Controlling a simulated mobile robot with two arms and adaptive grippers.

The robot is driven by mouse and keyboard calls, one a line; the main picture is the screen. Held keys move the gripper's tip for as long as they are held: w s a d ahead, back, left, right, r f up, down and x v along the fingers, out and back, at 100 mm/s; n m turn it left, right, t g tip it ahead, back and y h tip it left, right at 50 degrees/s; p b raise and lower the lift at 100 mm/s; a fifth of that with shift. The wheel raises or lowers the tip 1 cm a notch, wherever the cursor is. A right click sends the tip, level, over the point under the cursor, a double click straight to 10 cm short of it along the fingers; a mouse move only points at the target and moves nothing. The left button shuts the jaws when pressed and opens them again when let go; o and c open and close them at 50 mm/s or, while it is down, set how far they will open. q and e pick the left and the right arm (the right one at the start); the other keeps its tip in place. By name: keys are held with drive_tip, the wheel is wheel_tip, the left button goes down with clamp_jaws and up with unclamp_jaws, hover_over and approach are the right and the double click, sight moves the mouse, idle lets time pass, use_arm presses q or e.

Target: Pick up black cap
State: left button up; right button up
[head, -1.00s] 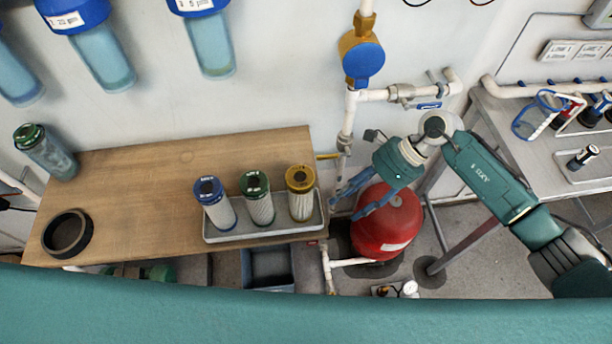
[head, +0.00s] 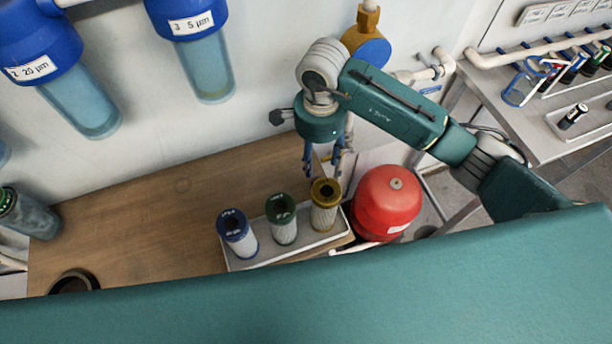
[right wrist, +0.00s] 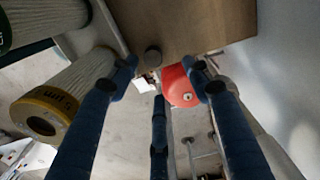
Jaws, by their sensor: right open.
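A small dark round piece (right wrist: 153,57) shows at the table edge between my fingers in the right wrist view. It may be the black cap, but I cannot tell for sure; I cannot make it out in the head view. A black ring-shaped piece (head: 75,281) lies at the left front of the table, partly hidden by my own body. My right gripper (head: 325,172) is open and empty, pointing down above the right end of the table, just behind the yellow-topped filter. Its fingers (right wrist: 160,85) are spread in the right wrist view. My left gripper is not in view.
A tray (head: 290,250) at the table's front right holds blue (head: 237,232), green (head: 282,217) and yellow-topped (head: 325,203) filters. A red tank (head: 387,200) stands right of the table (head: 150,220). Pipes and a wall are behind. The table's middle is clear.

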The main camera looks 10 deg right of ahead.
drive_tip(key=f, duration=0.2)
drive_tip(key=d+f, duration=0.1)
drive_tip(key=shift+s+f+p, duration=0.1)
drive_tip(key=shift+s+p, duration=0.25)
drive_tip(key=shift+s, duration=0.05)
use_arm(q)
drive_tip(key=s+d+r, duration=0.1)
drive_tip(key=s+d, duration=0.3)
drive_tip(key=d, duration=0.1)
use_arm(e)
drive_tip(key=shift+a+f, duration=0.1)
drive_tip(key=shift+f, duration=0.1)
drive_tip(key=f+p, duration=0.2)
drive_tip(key=f, duration=0.2)
drive_tip(key=shift+s+a+f+p, duration=0.2)
drive_tip(key=shift+s+a+p, duration=0.05)
drive_tip(key=shift+s+p, duration=0.15)
drive_tip(key=shift+f, duration=0.25)
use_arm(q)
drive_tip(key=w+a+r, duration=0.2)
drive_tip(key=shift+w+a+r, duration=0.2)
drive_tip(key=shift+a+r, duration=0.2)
use_arm(e)
drive_tip(key=shift+w+f, duration=0.1)
